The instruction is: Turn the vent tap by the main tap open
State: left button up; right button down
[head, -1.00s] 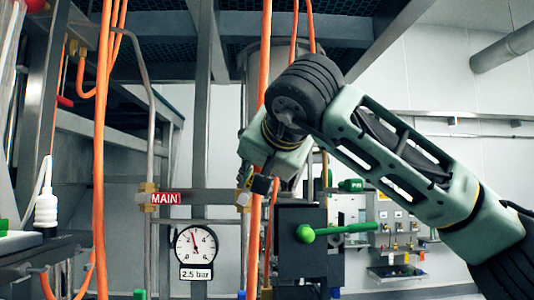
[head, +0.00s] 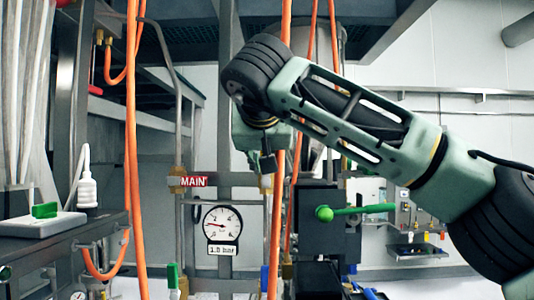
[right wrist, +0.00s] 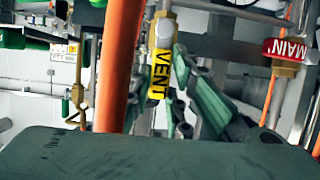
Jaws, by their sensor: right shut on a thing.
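The vent tap (right wrist: 163,30) is a brass fitting with a yellow VENT label in the right wrist view. Its brass body also shows in the head view (head: 266,184), just below my right gripper (head: 264,164). My right gripper is shut at the vent tap. The main tap (head: 178,176), brass with a red MAIN label, stands to the left in the head view. It is at the upper right in the right wrist view (right wrist: 285,66). My left gripper is out of view.
A round gauge (head: 222,224) below the MAIN label reads 1.0 bar. Orange hoses (head: 131,140) hang at the left and beside my right gripper. A dark box (head: 316,215) with a green-knobbed lever (head: 358,210) stands to the right. A white bottle (head: 87,188) is at the left.

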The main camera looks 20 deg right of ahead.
jog(key=shift+f, duration=0.25)
jog(key=c, duration=2)
grip_release()
jog(key=o, duration=0.4)
jog(key=shift+r, duration=0.15)
jog(key=shift+c, duration=0.2)
jog(key=v, duration=1.2)
jog(key=shift+a+r, duration=0.1)
